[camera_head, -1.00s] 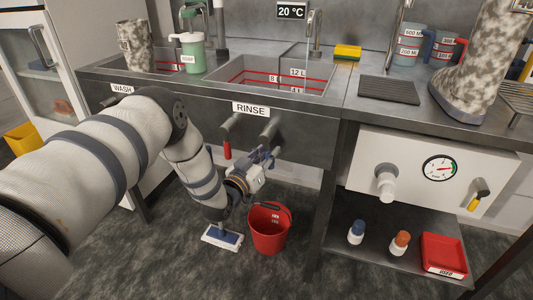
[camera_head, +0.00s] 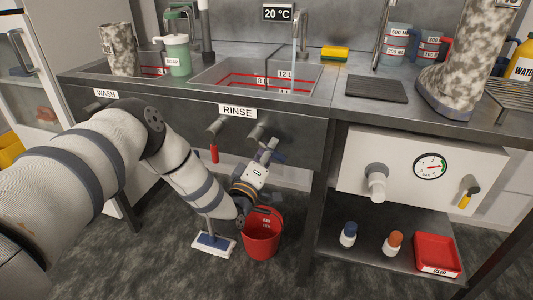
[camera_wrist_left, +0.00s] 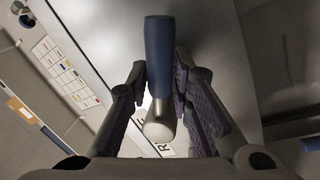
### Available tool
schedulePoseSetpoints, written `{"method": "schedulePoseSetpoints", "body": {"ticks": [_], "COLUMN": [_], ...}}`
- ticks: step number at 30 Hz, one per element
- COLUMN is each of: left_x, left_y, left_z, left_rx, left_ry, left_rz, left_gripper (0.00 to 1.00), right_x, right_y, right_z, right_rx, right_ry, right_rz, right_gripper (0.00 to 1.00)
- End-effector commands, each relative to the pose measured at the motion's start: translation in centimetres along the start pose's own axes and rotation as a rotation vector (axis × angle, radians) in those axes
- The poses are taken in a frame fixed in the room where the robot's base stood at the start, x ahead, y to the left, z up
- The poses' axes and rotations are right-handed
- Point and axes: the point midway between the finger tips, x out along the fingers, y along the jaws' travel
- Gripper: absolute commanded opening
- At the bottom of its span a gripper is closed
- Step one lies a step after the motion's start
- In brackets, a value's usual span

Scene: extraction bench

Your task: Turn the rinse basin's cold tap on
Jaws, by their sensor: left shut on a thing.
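A thin pale line, seemingly water, runs below the rinse spout (camera_head: 301,32). My right gripper is not in view.
A bench leg (camera_head: 317,225) and a white panel with a gauge (camera_head: 431,166) are to the right. The wash basin (camera_head: 150,72) is to the left.

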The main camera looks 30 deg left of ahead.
Motion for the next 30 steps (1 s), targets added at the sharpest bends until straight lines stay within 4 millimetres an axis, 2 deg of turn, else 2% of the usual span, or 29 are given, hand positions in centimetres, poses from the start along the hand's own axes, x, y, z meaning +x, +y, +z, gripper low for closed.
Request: {"method": "schedulePoseSetpoints", "body": {"ticks": [13,30], "left_x": [0.1,0.2], "left_y": [1.1,1.4], "left_z": [0.0,-0.1], "left_rx": [-0.256,-0.317], "left_ry": [0.046,0.058], "left_rz": [-0.005,-0.004], "left_gripper": [0.00,0.00], "right_x": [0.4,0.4], "right_y": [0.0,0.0], "right_z": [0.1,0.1], "right_rx": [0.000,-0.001], "right_ry": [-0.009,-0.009], "right_rz": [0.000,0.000], "right_gripper": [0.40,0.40]}}
